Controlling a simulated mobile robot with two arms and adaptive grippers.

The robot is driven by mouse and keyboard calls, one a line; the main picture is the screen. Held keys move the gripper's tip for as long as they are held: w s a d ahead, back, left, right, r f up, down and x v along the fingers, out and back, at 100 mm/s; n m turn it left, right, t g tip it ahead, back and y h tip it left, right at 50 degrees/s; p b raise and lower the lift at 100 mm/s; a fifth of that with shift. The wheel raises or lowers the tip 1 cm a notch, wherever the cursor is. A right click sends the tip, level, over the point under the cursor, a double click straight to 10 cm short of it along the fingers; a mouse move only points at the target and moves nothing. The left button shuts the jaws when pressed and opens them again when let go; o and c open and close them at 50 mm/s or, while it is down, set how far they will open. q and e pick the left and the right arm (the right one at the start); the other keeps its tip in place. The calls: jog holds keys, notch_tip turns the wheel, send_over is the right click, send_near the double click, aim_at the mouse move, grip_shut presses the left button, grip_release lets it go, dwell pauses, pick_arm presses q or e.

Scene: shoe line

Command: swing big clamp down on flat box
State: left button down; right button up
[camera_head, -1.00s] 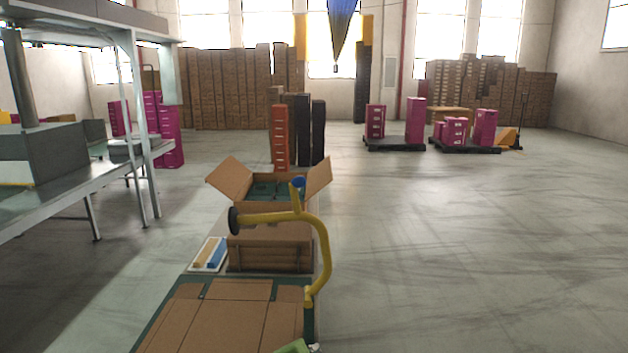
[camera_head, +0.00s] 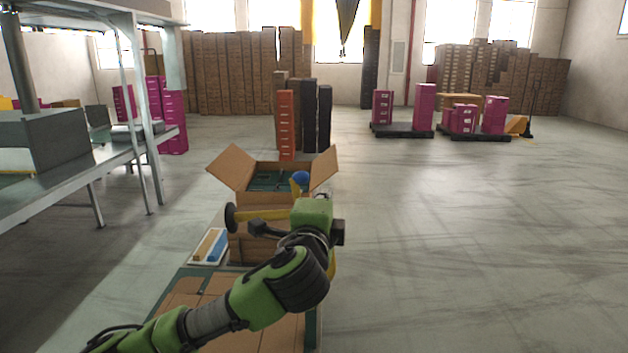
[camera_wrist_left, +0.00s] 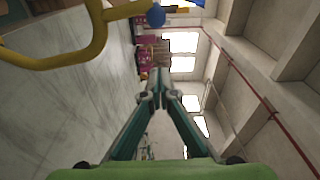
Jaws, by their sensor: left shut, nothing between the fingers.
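The big clamp is a yellow curved arm (camera_head: 265,214) with a black round pad (camera_head: 231,217) at its left end and a blue ball (camera_head: 300,178) on a short stem. It stands raised at the right edge of the green bench (camera_head: 312,330). The flat box (camera_head: 188,294) is brown cardboard, lying on the bench, partly hidden by my left arm. My left gripper is shut and empty in the left wrist view (camera_wrist_left: 157,80), with the clamp's yellow arm (camera_wrist_left: 95,38) to its upper left, apart from the fingers. In the head view its green body covers part of the clamp, and the fingers are hidden.
An open carton (camera_head: 272,180) stands behind the clamp. A white tray (camera_head: 209,246) with blue and tan pieces lies to the left. A metal table (camera_head: 100,178) is at the far left. The floor to the right is clear up to the pallets (camera_head: 402,130).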

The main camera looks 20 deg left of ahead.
pick_arm(q)
jog(key=shift+w, duration=0.15)
jog(key=w+a+p, duration=0.5)
jog(key=w, duration=0.2)
jog(key=shift+w, duration=0.4)
jog(key=shift+d+f, duration=0.1)
jog(key=shift+f, duration=0.05)
